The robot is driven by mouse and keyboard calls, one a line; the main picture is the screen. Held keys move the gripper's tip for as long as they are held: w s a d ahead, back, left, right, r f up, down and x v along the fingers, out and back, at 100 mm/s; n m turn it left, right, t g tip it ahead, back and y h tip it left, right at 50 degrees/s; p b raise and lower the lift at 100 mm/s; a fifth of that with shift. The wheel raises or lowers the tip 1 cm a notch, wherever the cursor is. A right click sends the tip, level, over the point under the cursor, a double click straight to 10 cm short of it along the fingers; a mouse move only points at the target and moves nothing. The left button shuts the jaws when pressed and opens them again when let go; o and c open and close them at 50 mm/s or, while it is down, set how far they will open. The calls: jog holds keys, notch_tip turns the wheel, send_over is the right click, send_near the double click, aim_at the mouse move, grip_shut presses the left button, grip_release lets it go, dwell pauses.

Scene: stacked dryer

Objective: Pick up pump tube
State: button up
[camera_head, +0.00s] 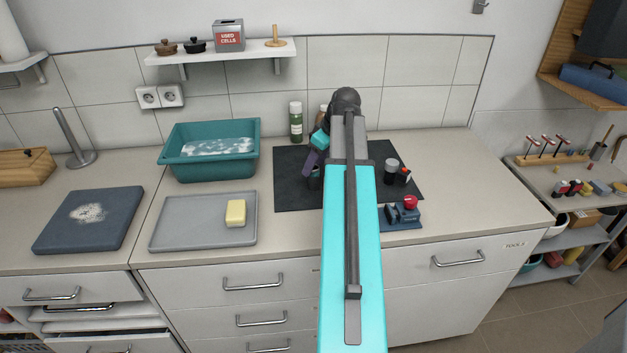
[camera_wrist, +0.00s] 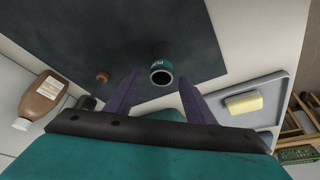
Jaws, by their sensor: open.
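The pump tube appears to be the short teal cylinder with a dark open top (camera_wrist: 161,73), standing on the dark mat in the wrist view. My gripper (camera_wrist: 158,88) is open, with its two purple fingers spread to the left and right of the cylinder. The cylinder shows beyond and between the fingertips, with a gap on each side; I cannot tell whether the fingers reach down to its height. In the head view my gripper (camera_head: 314,164) is over the left part of the mat (camera_head: 291,195), and my arm hides much of that area.
A grey tray (camera_head: 190,213) with a yellow block (camera_head: 236,213) lies left of the mat. A grey cylinder (camera_head: 391,173) and a blue device (camera_head: 402,216) are right of my arm.

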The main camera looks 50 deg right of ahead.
jog(key=shift+w+f, duration=0.15)
jog(key=shift+f, duration=0.25)
jog(key=shift+f, duration=0.15)
jog(key=shift+s+p+x, duration=0.2)
jog(key=shift+p+x, duration=0.9)
jog(key=shift+x, duration=1.35)
jog(key=shift+f, duration=0.1)
jog(key=c, duration=1.2)
jog(key=shift+r+b, duration=0.8)
jog(key=shift+r, duration=0.9)
jog(key=s+d+b, duration=0.1)
jog(key=s, duration=0.4)
jog(key=s+d+r+b, duration=0.1)
jog(key=s, duration=0.4)
jog(key=s+d+b, duration=0.1)
jog(key=s+b, duration=0.1)
jog(key=s, duration=0.3)
jog(key=shift+s+d+r, duration=0.1)
jog(key=shift+s+r, duration=0.2)
jog(key=shift+s, duration=0.05)
